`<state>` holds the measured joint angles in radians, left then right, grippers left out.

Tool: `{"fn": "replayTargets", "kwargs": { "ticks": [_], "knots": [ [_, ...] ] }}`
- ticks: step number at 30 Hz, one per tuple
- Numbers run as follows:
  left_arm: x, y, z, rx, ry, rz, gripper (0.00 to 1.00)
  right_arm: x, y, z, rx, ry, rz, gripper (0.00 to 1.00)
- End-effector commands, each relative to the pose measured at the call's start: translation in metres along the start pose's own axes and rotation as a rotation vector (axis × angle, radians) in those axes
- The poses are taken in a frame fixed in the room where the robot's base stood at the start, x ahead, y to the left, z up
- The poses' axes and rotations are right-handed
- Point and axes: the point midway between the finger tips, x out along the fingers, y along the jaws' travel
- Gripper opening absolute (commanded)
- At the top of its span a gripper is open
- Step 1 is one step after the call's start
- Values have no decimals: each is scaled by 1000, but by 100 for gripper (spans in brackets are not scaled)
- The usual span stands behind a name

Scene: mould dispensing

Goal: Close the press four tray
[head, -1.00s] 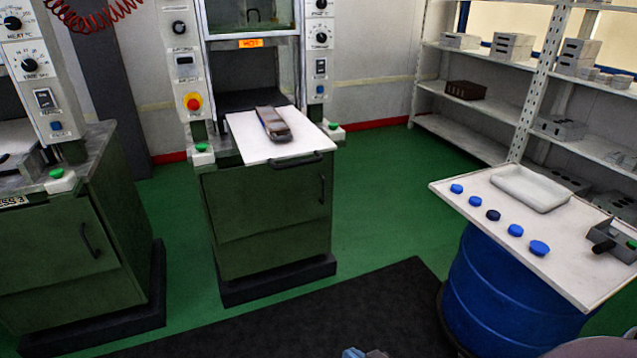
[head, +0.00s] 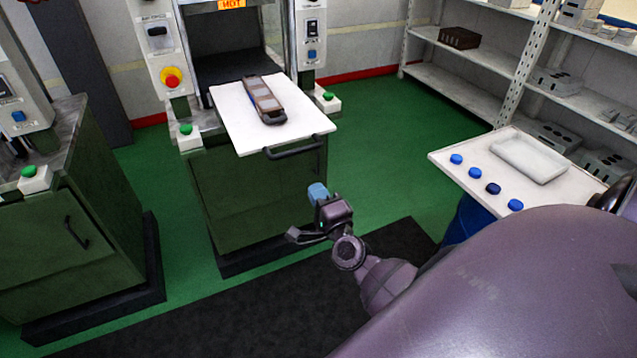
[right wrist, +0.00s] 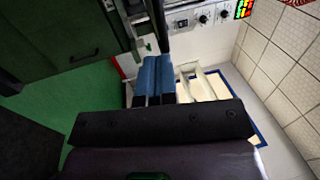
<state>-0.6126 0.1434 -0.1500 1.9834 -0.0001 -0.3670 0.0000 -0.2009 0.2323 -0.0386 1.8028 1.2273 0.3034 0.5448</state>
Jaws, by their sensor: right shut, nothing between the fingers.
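The press tray (head: 235,122) is a white plate that sticks out of the front of the middle press (head: 225,65), with a dark bar handle (head: 292,147) on its front edge. A mould (head: 262,99) with grey cavities lies on the tray. My right gripper (head: 317,192), with blue fingertips, is below and in front of the handle, apart from it. In the right wrist view its blue fingers (right wrist: 153,78) are shut together and hold nothing. My left gripper does not show.
A white table (head: 472,176) on a blue drum stands at the right, with several blue pucks and a shallow white tray (head: 530,160). Another green press cabinet (head: 90,225) is at the left. Shelves stand at the back right. Green floor lies between.

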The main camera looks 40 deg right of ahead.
Motion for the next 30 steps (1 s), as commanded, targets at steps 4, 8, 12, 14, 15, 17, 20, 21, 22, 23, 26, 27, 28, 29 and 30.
{"fn": "replayTargets", "kwargs": {
  "ticks": [4,8,12,14,15,17,20,21,22,23,26,27,28,29,30],
  "knots": [
    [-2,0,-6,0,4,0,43,28,-2,0,-1,-1,-2,0],
    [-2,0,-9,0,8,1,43,51,-2,1,-3,-2,-2,0],
    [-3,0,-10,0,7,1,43,74,-1,1,-4,-2,-1,0],
    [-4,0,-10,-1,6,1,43,82,-1,0,-4,-2,-1,0],
    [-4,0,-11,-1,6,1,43,88,-1,0,-4,-2,0,0],
    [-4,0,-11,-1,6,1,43,94,-1,0,-4,-2,0,0],
    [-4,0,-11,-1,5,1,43,101,0,0,-4,-2,0,0],
    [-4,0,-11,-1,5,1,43,103,0,0,-4,-2,0,0],
    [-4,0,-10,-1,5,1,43,104,0,0,-4,-2,1,0],
    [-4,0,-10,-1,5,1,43,105,0,0,-4,-2,1,0],
    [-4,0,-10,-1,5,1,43,106,0,0,-3,-2,1,0],
    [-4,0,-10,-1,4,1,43,106,0,0,-3,-2,1,0],
    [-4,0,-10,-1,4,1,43,106,0,0,-3,-2,1,0],
    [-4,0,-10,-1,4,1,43,106,0,0,-3,-2,1,0],
    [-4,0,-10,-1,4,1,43,106,0,0,-3,-2,1,0]
  ]
}}
